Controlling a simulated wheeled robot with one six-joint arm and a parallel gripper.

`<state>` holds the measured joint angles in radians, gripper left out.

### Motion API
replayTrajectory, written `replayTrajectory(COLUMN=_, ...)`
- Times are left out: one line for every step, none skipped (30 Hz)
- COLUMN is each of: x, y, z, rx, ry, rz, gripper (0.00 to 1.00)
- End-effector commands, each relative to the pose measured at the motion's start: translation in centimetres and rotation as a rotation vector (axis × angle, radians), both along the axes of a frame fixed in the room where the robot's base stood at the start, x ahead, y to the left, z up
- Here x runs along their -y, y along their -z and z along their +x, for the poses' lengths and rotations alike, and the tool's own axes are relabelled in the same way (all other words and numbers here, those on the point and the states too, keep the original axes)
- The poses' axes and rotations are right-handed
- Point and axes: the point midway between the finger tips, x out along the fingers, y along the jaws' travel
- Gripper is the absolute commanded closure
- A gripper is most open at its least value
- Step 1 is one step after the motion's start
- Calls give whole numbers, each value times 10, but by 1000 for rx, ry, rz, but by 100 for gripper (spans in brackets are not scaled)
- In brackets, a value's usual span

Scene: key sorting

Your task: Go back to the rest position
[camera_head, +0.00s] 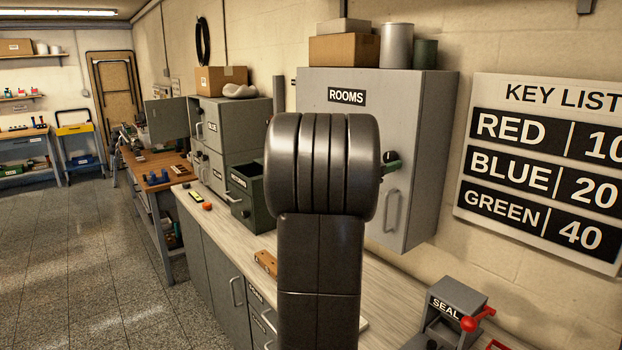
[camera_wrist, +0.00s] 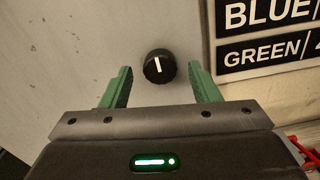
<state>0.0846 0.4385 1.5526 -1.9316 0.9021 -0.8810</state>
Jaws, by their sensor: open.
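My gripper (camera_wrist: 160,90) shows in the wrist view with its two green fingers spread apart and nothing held between them. A round black knob (camera_wrist: 159,66) with a white mark pointing up lies beyond the gap between the fingers, on a grey metal face. I cannot tell how far the fingers are from it. In the head view, my dark arm stands in the middle and hides part of the grey ROOMS cabinet (camera_head: 428,120). A green finger of my gripper (camera_head: 392,163) shows at the arm's right edge, in front of the cabinet.
The key list board (camera_head: 545,95) hangs on the wall to the right. A SEAL device (camera_head: 455,305) with a red handle stands on the counter (camera_head: 390,290). Grey drawer boxes (camera_head: 240,125) stand left of my arm. The floor (camera_head: 80,260) at left is clear.

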Motion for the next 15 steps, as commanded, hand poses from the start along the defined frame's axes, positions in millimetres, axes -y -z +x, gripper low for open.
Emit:
replayTrajectory(x=-9, y=2, z=-5, rx=0, ry=-4, rz=0, gripper=44)
replayTrajectory(x=-13, y=1, z=-9, rx=1, ry=-4, rz=-1, gripper=44)
replayTrajectory(x=-20, y=2, z=-13, rx=1, ry=-5, rz=-1, gripper=44)
replayTrajectory(x=-24, y=2, z=-17, rx=0, ry=-5, rz=-1, gripper=44)
replayTrajectory(x=-29, y=2, z=-21, rx=1, ry=-5, rz=0, gripper=44)
replayTrajectory(x=-36, y=2, z=-26, rx=1, ry=-6, rz=0, gripper=44)
replayTrajectory(x=-40, y=2, z=-30, rx=0, ry=-5, rz=-1, gripper=44)
replayTrajectory(x=-45, y=2, z=-33, rx=0, ry=-5, rz=-1, gripper=44)
replayTrajectory(x=-51, y=2, z=-38, rx=0, ry=-5, rz=-1, gripper=44)
replayTrajectory(x=-56, y=2, z=-42, rx=-1, ry=-6, rz=-1, gripper=44)
replayTrajectory(x=-60, y=2, z=-46, rx=0, ry=-5, rz=-1, gripper=44)
replayTrajectory(x=-66, y=2, z=-50, rx=0, ry=-5, rz=0, gripper=44)
replayTrajectory(x=-70, y=2, z=-53, rx=1, ry=-5, rz=1, gripper=44)
replayTrajectory(x=-74, y=2, z=-56, rx=0, ry=-4, rz=0, gripper=44)
replayTrajectory(x=-79, y=2, z=-60, rx=-1, ry=-5, rz=0, gripper=44)
